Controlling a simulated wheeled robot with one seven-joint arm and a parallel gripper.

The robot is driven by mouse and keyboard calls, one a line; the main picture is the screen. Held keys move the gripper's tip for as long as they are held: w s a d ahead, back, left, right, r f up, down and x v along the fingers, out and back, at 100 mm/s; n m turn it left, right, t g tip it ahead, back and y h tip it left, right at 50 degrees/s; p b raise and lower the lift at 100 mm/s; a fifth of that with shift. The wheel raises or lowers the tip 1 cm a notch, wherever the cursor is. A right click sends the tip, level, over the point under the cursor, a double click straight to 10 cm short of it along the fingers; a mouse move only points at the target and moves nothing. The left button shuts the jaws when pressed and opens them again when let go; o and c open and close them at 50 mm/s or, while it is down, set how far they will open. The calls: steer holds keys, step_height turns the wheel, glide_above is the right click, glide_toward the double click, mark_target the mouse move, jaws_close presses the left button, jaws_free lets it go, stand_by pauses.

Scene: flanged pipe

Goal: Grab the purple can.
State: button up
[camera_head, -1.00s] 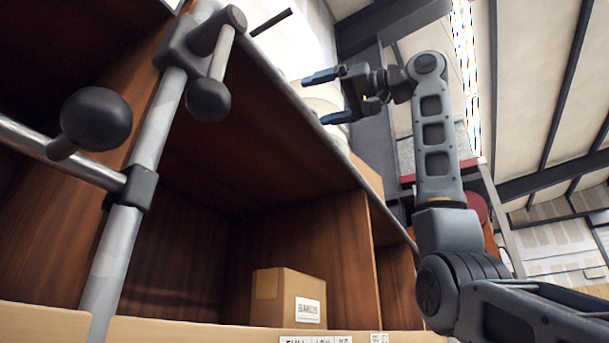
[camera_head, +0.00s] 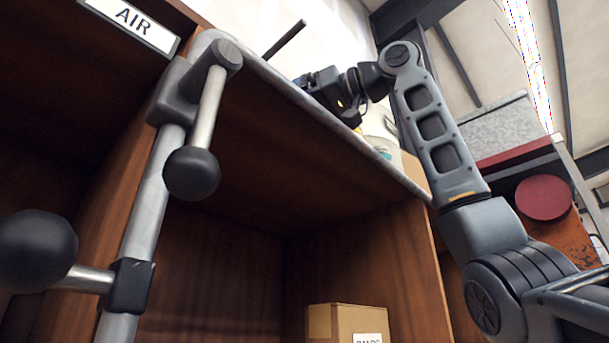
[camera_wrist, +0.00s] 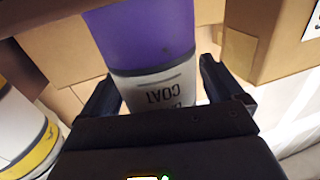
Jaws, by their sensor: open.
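The purple can (camera_wrist: 145,38) shows in the wrist view, purple on one part and with a pale band lettered "COAT" on the other. My gripper (camera_wrist: 158,72) is open, with one finger on each side of the can. Whether the fingers touch it I cannot tell. In the head view my gripper's body (camera_head: 330,92) is at the top edge of the shelf unit, and its fingers are hidden there. The purple can does not show in the head view.
Cardboard boxes (camera_wrist: 270,45) stand close around the can. A white container with a yellow band (camera_wrist: 25,135) is at the left in the wrist view. The wooden shelf unit (camera_head: 350,235) and its metal rail (camera_head: 140,215) fill the left of the head view.

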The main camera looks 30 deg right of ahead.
steer(key=shift+w+a, duration=0.1)
steer(key=c, duration=1.3)
steer(key=shift+r, duration=0.1)
